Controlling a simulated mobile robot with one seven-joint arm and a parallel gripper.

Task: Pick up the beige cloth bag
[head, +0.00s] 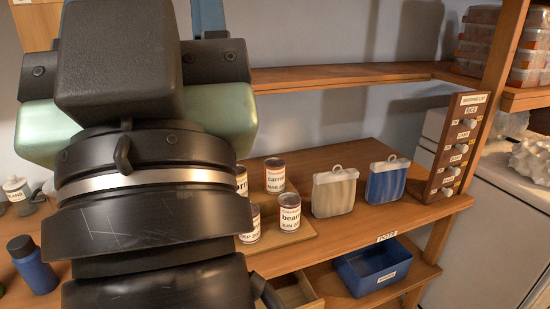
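The beige cloth bag (334,194) stands upright on the wooden shelf, right of the cans and left of a similar blue bag. It has a pale top band and a small ring on top. My gripper (135,110) fills the left of the head view, seen from behind as a dark body with green side parts. It is left of the bag, with cans showing between them. Its fingers are hidden, so I cannot see whether it is open or holds anything.
The blue bag (387,180) stands close beside the beige one. Labelled cans (289,211) stand left on a low wooden board. A labelled panel with knobs (460,147) stands at right. A blue bin (372,268) sits below. Bare shelf lies in front of the bags.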

